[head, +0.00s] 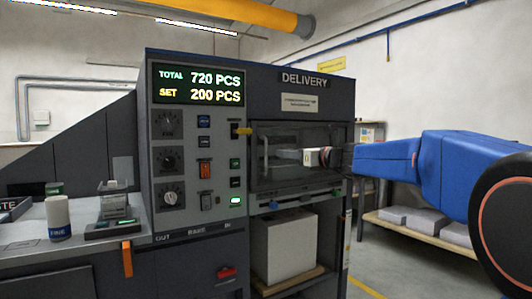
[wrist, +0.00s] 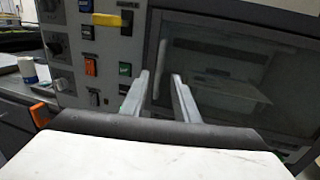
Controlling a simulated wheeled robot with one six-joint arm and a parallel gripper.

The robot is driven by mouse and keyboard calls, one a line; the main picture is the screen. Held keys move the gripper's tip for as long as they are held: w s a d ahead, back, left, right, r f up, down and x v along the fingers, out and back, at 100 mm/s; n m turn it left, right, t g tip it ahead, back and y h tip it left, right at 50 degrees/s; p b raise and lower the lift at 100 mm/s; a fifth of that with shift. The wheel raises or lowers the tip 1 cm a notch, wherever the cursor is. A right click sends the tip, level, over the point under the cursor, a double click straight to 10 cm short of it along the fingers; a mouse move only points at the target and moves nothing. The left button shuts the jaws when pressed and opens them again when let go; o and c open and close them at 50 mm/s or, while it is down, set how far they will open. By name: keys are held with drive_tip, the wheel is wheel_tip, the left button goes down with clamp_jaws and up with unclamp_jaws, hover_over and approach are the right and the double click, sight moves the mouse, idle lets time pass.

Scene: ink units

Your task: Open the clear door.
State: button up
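The clear door (head: 290,178) is a dark-framed pane under the DELIVERY sign on the machine, and it looks shut. Its upright handle (head: 265,154) is a pale bar near the door's left edge. My gripper (head: 278,153) is in front of the pane, just right of the handle. In the wrist view my gripper (wrist: 160,75) has two grey fingers apart with nothing held between them. The handle (wrist: 161,57) shows there just beyond the gap between the fingertips; whether they touch it I cannot tell. A pale tray shape (wrist: 218,90) shows dimly through the door.
The control panel (head: 190,160) with knobs and switches is left of the door, with a yellow lever (head: 242,131) sticking out. A cup (head: 58,217) and a small scale (head: 113,215) stand on the left counter. A pale box (head: 285,245) sits below the door.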

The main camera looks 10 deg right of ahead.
hover_over(266, 171)
drive_tip(key=shift+w, duration=0.3)
clamp_jaws()
